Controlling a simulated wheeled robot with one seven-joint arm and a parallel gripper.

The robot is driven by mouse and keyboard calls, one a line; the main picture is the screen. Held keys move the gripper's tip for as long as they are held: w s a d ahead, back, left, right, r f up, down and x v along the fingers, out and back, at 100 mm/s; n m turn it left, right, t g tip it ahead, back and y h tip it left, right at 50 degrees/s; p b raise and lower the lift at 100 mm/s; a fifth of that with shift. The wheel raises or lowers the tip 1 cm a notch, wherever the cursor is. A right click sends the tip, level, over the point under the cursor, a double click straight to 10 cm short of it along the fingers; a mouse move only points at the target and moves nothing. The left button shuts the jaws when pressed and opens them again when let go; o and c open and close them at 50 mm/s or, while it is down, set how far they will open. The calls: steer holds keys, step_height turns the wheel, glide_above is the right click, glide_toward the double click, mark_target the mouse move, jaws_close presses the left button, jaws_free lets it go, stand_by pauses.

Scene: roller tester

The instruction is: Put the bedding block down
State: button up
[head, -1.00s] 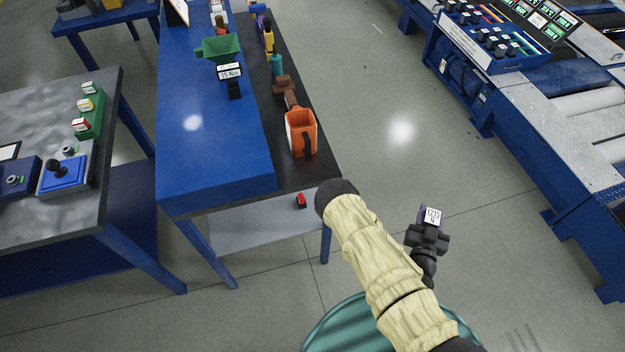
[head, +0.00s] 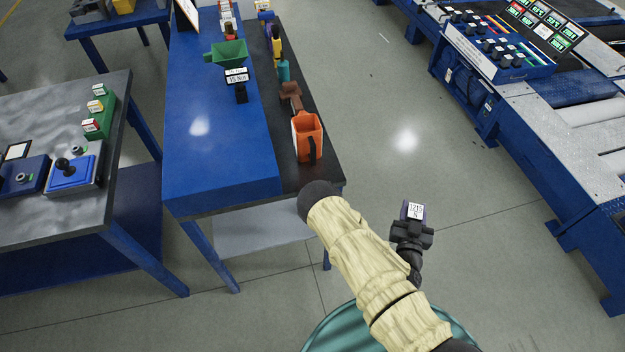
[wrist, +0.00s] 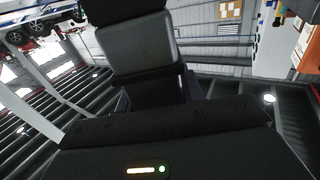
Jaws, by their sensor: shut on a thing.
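The bedding block, a small dark purple piece with a white label reading what looks like "1215 N" (head: 415,210), is held at the end of my arm in the head view. My gripper (head: 412,228) is shut on it, with the labelled face toward the camera. Both are in the air over open grey floor, right of the blue bench and apart from it. In the wrist view my gripper's dark body fills the bottom. A dark squarish shape above it is too dim to tell as block or finger.
The blue bench (head: 222,150) has a black strip on its right side. An orange jug (head: 307,137), a brown piece (head: 290,95) and a teal bottle (head: 284,70) stand there. A green funnel (head: 228,53) is on the blue top. The roller tester (head: 540,150) stands at the right.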

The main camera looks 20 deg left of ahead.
steer(key=w+a+r+n+g+y+b, duration=0.1)
steer(key=w+a+r+n+y, duration=0.15)
steer(key=a+r, duration=0.75)
steer(key=w+a+r+n+y+b, duration=0.15)
steer(key=w+a+r+y, duration=0.4)
steer(key=a, duration=0.85)
steer(key=s+a+r+n+g+y, duration=0.1)
steer(key=s+a+r+n, duration=0.1)
steer(key=a+r, duration=0.5)
step_height(320, 180, up, 3)
steer(key=shift+s+a+r+g, duration=0.15)
steer(key=shift+s+a+g, duration=0.25)
steer(key=shift+s, duration=0.45)
step_height(320, 180, down, 14)
steer(key=shift+r+p, duration=0.1)
steer(key=shift+p, duration=0.4)
steer(key=shift+f, duration=2.1)
